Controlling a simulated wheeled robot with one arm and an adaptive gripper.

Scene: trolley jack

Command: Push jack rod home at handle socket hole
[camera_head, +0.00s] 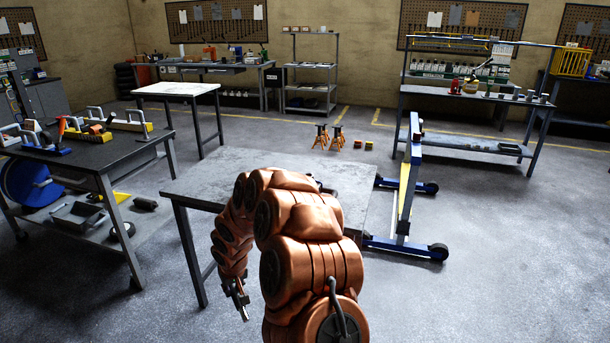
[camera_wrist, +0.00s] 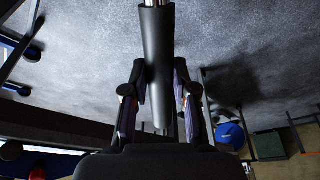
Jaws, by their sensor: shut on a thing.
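The jack rod (camera_wrist: 158,40) is a dark, straight rod with a bright metal section at the top edge of the wrist view. My gripper (camera_wrist: 159,82) is shut on it, with one finger on each side of the rod. The rod's lower end shows between the fingers, just above the dark gripper body.
The grey table (camera_head: 203,182) stands behind my arm, with a small dark item at its back. A black bench with tools (camera_head: 80,160) is at left. A blue wheeled frame (camera_head: 406,190) stands at right. Orange stands (camera_head: 321,138) sit farther back. Floor at lower right is clear.

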